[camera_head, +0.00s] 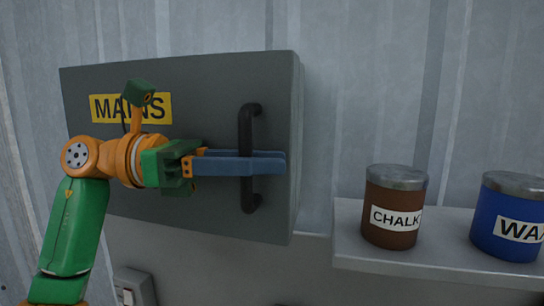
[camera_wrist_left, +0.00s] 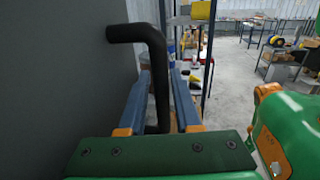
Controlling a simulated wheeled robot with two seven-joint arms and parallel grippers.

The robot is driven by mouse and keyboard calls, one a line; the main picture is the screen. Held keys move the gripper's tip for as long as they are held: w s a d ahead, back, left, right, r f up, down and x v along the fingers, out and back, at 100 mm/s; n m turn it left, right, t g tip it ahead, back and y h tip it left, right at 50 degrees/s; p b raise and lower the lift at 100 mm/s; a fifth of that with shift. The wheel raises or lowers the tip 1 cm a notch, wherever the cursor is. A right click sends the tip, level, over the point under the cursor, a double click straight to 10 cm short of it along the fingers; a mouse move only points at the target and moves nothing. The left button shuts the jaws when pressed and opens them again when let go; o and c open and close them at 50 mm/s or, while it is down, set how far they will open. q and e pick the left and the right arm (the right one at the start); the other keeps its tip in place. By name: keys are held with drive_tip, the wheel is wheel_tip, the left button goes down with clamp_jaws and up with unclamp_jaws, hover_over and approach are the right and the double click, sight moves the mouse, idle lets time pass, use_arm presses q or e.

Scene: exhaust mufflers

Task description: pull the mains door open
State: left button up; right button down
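The mains door (camera_head: 200,90) is the dark grey front of a wall cabinet with a yellow MAINS label (camera_head: 131,107). It looks closed. Its black upright bar handle (camera_head: 250,120) is near the right edge and also shows in the left wrist view (camera_wrist_left: 156,60). My left gripper (camera_head: 284,162) reaches across the door from the left, its blue fingers level with the middle of the handle. In the left wrist view its fingers (camera_wrist_left: 160,75) stand either side of the bar, with a narrow gap seen at the right finger. My right gripper is not in view.
A grey shelf (camera_head: 440,264) to the right of the cabinet holds a brown CHALK tin (camera_head: 393,208) and a blue tin (camera_head: 508,217). A small switch box (camera_head: 134,287) is below the cabinet. The left wrist view shows racks and open floor (camera_wrist_left: 235,90) beyond.

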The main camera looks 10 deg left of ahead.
use_arm(q)
drive_tip(key=shift+w+d, duration=0.1)
drive_tip(key=shift+d, duration=0.9)
drive_tip(key=shift+a, duration=0.15)
clamp_jaws()
idle(0.4)
